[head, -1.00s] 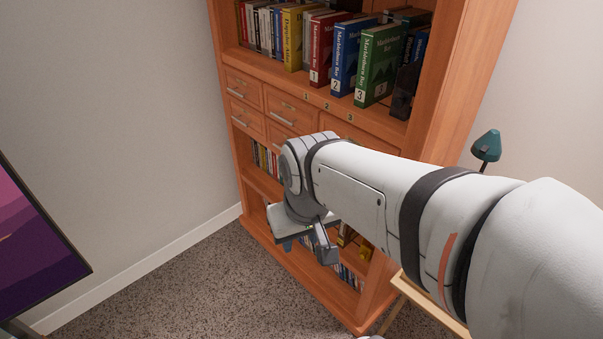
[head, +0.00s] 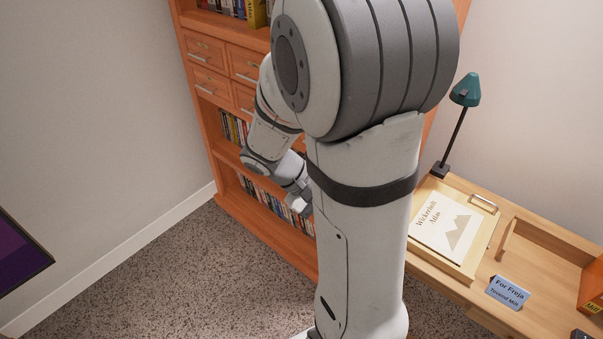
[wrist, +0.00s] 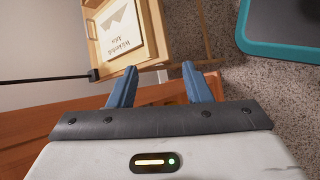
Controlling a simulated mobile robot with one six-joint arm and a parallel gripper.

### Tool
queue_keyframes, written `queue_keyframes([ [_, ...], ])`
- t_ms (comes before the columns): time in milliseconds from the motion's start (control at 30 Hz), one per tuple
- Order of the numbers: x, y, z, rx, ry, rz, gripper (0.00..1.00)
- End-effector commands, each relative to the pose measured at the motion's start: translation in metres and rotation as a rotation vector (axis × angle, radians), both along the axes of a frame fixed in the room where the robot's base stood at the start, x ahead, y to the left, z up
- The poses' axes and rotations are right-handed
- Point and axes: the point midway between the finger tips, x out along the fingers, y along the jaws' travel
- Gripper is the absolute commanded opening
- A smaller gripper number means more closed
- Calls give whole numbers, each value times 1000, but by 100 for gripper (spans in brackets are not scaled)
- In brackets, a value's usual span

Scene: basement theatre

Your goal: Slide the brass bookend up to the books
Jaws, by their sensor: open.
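No brass bookend can be made out in either current view. Rows of books stand in the wooden bookcase (head: 265,245): upper-shelf books (head: 232,8) at the top edge of the head view, and lower-shelf books (head: 268,196) partly behind my arm. My arm hides much of the bookcase's right side and upper shelves. My gripper (wrist: 160,84) shows in the wrist view with its two blue fingers spread and nothing between them. In the head view the end of my arm is low in front of the bookcase, its fingers not clear.
A desk (head: 545,238) stands at right with an atlas (head: 445,222) in a wooden tray, a teal lamp (head: 466,90) and a name card (head: 508,292). A dark teal-rimmed surface (wrist: 290,22) is at the wrist view's upper right. Carpet (head: 190,265) at left is clear.

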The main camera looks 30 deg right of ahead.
Motion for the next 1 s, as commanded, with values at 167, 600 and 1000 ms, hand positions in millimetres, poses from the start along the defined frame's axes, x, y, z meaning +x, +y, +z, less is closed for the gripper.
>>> queue_keyframes([
  [167, 25, -48, -66, -252, 183, 101, 45],
  [600, 117, -107, -250, -721, 337, 594, 45],
  [1000, 147, -96, -375, -805, 236, 925, 45],
])
